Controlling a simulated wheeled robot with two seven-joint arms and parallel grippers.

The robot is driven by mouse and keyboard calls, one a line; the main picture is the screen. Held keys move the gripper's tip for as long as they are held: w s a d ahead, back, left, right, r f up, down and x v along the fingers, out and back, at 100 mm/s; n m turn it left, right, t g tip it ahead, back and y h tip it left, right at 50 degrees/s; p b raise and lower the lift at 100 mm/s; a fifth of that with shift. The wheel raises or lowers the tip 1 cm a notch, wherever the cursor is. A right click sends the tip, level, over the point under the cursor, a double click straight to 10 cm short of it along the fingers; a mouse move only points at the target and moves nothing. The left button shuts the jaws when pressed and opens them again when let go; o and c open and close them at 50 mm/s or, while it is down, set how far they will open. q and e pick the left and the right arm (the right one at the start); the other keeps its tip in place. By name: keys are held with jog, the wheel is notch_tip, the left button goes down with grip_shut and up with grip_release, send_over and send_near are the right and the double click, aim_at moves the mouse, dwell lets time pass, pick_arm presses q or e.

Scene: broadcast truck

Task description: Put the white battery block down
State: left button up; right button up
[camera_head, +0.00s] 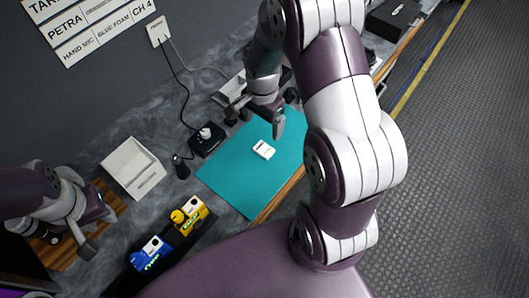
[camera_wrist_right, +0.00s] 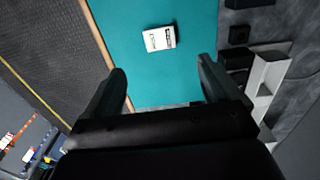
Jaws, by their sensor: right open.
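The white battery block (camera_head: 264,149) lies on the teal mat (camera_head: 235,173) in the head view. In the right wrist view the white block (camera_wrist_right: 159,38) lies on the teal mat (camera_wrist_right: 190,75), apart from the fingers. My right gripper (camera_head: 262,117) is above the mat, close to the block; in its wrist view the fingers (camera_wrist_right: 163,92) are spread with nothing between them. My left gripper (camera_head: 98,231) is at the lower left of the head view, away from the mat; its finger gap is not clear.
A white open tray (camera_head: 133,168) stands left of the mat. A blue device (camera_head: 151,254) and a yellow device (camera_head: 189,214) stand on a dark strip at the front. A black box with a white knob (camera_head: 207,139) sits by the mat's left edge. A wooden edge borders the mat.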

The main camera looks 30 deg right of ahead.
aim_at(265, 147)
jog(key=f, duration=0.4)
jog(key=shift+d, duration=0.2)
jog(key=shift+w+a+f+p, duration=0.1)
jog(key=shift+a+f+p, duration=0.1)
jog(key=shift+f, duration=0.4)
jog(key=shift+a+f+p, duration=0.15)
jog(key=shift+a+f, duration=0.05)
jog(key=shift+f, duration=0.4)
jog(key=f, duration=0.2)
jog(key=d+f+p, duration=0.1)
jog(key=f, duration=0.2)
jog(key=shift+d+f, duration=0.1)
jog(key=shift+d, duration=0.05)
jog(key=shift+f, duration=0.2)
jog(key=shift+c, duration=0.3)
jog(key=c, duration=1.2)
jog(key=shift+r, duration=0.15)
